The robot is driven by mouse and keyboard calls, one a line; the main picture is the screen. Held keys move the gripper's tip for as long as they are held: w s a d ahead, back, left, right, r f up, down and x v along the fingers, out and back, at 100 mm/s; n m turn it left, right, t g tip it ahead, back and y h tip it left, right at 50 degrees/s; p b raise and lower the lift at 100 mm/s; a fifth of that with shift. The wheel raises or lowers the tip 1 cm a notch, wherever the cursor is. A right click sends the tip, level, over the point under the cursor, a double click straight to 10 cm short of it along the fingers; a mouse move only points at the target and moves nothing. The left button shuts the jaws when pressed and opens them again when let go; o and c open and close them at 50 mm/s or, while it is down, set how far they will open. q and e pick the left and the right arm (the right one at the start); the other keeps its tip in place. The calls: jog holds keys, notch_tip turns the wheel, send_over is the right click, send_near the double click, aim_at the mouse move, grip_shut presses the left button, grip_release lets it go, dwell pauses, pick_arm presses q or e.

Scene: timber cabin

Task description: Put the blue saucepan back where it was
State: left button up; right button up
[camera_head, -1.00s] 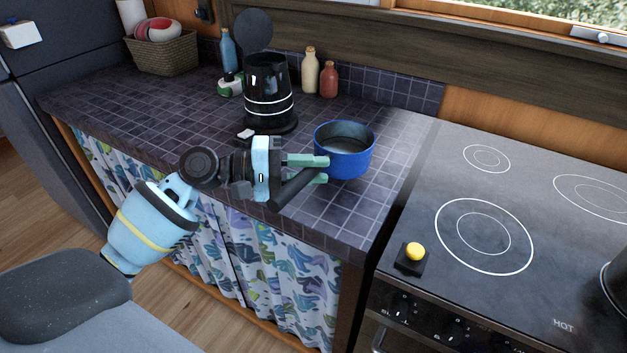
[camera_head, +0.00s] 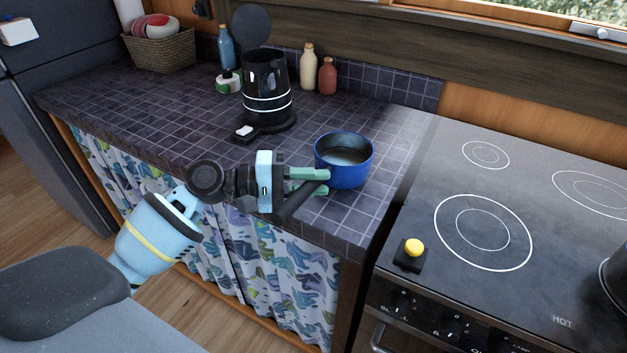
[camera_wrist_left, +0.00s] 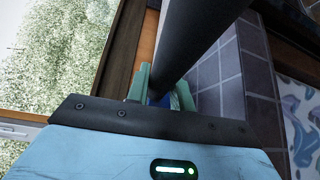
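The blue saucepan (camera_head: 343,173) is at the right end of the dark tiled counter (camera_head: 185,125), upright, with a pale interior. I cannot tell whether its base touches the tiles. Its black handle (camera_head: 294,203) points toward the front left, and in the left wrist view the handle (camera_wrist_left: 195,40) runs between the fingers. My left gripper (camera_head: 311,182) is at the pan's left side with its green fingers on either side of the handle, closed on it; the fingers also show in the left wrist view (camera_wrist_left: 162,92). My right gripper is out of view.
A black kettle (camera_head: 266,85) stands behind the pan to the left.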

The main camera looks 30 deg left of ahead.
pick_arm(q)
jog(key=o, duration=0.4)
jog(key=shift+r, duration=0.25)
jog(key=shift+s+a+f, duration=0.15)
jog(key=shift+s+a, duration=0.05)
jog(key=shift+a, duration=0.15)
jog(key=b+v, duration=0.1)
jog(key=v, duration=1)
jog(key=shift+b, duration=0.4)
